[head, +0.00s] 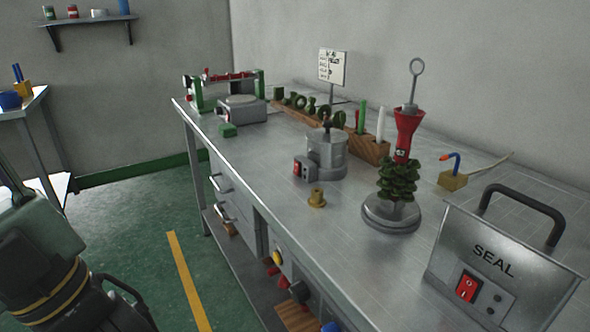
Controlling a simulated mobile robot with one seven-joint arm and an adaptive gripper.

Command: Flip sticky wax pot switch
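The sticky wax pot appears to be the metal pot (326,152) with a lid and dark knob, standing upright near the middle of the steel bench. A small control box is on its left front side, with a red switch (297,168) on it. The switch is too small to tell which way it is set. Part of my arm shows at the lower left, over the floor and well apart from the bench. The fingers of my gripper do not show.
On the steel bench (275,218), a brass fitting (317,197) stands before the pot. A green wax tree (397,180) on a round base and a SEAL box (490,262) with another red switch (468,286) stand to its right. A wooden rack (372,148) is behind.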

